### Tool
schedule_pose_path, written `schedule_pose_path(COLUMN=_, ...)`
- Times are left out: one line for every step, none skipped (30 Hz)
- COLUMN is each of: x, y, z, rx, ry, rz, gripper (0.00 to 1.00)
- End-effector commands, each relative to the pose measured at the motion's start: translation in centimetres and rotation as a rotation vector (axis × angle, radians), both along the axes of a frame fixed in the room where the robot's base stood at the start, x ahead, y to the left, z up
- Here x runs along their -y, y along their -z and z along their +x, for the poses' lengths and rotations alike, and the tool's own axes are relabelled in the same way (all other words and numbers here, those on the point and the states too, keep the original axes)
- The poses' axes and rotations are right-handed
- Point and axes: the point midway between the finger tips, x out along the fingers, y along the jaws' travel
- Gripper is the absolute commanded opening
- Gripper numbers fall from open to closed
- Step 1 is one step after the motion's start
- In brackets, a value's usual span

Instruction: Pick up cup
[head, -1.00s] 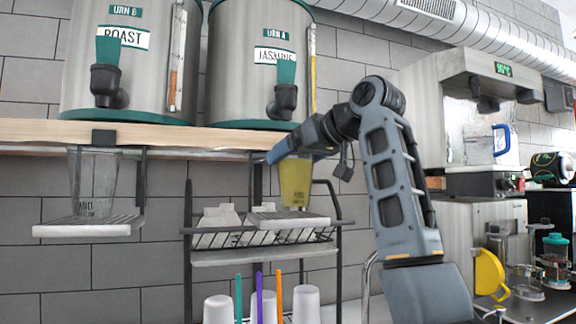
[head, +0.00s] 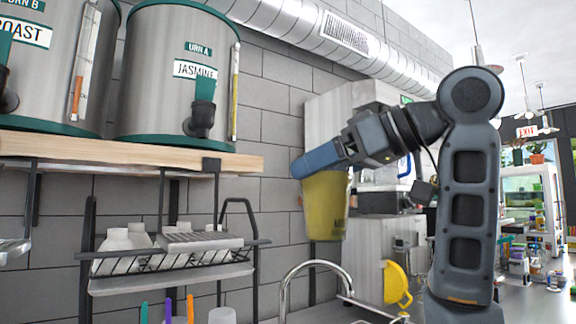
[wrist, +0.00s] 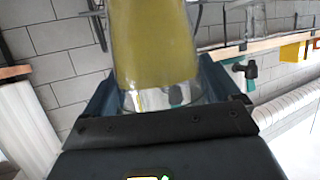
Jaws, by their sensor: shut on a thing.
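A clear cup (head: 325,205) filled with yellow-green liquid hangs upright from my gripper (head: 322,168) in the head view. My gripper's blue fingers are shut on the cup near its rim, and the cup is in the air, clear of the rack. In the wrist view the same cup (wrist: 155,45) fills the middle, between the two fingers of my gripper (wrist: 152,85). The far side of the grip is hidden in the head view.
A wire rack (head: 165,262) with white bottles and a drip tray (head: 200,240) stands left of the cup. Urns (head: 175,75) sit on a wooden shelf (head: 120,152). A curved faucet (head: 315,268) rises below the cup.

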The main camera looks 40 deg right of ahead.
Motion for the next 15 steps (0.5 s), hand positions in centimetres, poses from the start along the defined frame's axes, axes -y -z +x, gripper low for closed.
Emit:
schedule_pose_path(x=0.8, y=-0.1, z=-1.3, rx=0.004, ry=0.007, rz=-0.005, gripper=0.45)
schedule_pose_path(x=1.1, y=-0.1, z=-2.1, rx=0.005, ry=0.008, rz=-0.003, gripper=0.45)
schedule_pose_path(x=1.5, y=-0.1, z=-3.1, rx=0.004, ry=0.008, rz=-0.004, gripper=0.45)
schedule_pose_path(x=1.8, y=-0.1, z=-3.9, rx=0.004, ry=0.008, rz=-0.004, gripper=0.45)
schedule_pose_path(x=2.2, y=-0.1, z=-4.7, rx=0.005, ry=0.008, rz=-0.003, gripper=0.45)
schedule_pose_path(x=2.6, y=-0.1, z=-5.8, rx=0.004, ry=0.008, rz=-0.004, gripper=0.45)
schedule_pose_path(x=2.9, y=-0.1, z=-6.6, rx=0.003, ry=0.008, rz=-0.003, gripper=0.45)
schedule_pose_path(x=3.3, y=-0.1, z=-7.4, rx=0.004, ry=0.008, rz=-0.003, gripper=0.45)
schedule_pose_path(x=3.6, y=-0.1, z=-8.4, rx=0.004, ry=0.008, rz=-0.004, gripper=0.45)
schedule_pose_path(x=3.9, y=-0.1, z=-9.2, rx=0.003, ry=0.007, rz=-0.003, gripper=0.45)
schedule_pose_path(x=4.3, y=-0.1, z=-9.9, rx=0.004, ry=0.007, rz=-0.002, gripper=0.45)
schedule_pose_path(x=4.6, y=-0.1, z=-10.8, rx=0.003, ry=0.006, rz=-0.002, gripper=0.45)
schedule_pose_path(x=4.8, y=-0.1, z=-11.4, rx=0.003, ry=0.007, rz=-0.001, gripper=0.45)
schedule_pose_path(x=5.1, y=-0.1, z=-12.0, rx=0.003, ry=0.006, rz=-0.001, gripper=0.45)
schedule_pose_path(x=5.3, y=-0.1, z=-12.7, rx=0.003, ry=0.005, rz=-0.001, gripper=0.45)
